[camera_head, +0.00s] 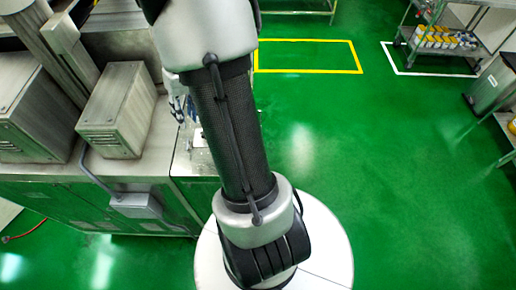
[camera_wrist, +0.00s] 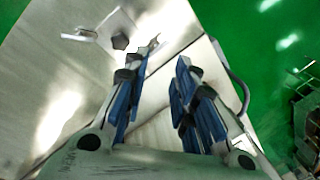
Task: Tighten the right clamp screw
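In the wrist view my gripper (camera_wrist: 163,66) has its two blue-padded fingers apart, with nothing between them. It is over a pale metal surface (camera_wrist: 60,70) of the machine. A small dark hexagonal knob (camera_wrist: 120,42) sits on that surface, beyond and to the left of the left fingertip, apart from it. It may be a clamp screw, but I cannot tell whether it is the right one. A thin bent metal piece (camera_wrist: 79,37) lies beside the knob. In the head view my arm hides most of what is around the gripper, and no clamp screw can be made out.
The steel machine (camera_head: 60,200) with box-shaped housings (camera_head: 118,110) stands at the left in the head view. A grey box (camera_head: 136,205) with a cable is on its front. Green floor (camera_head: 390,180) is clear to the right. A shelf cart (camera_head: 436,60) with bottles stands far right.

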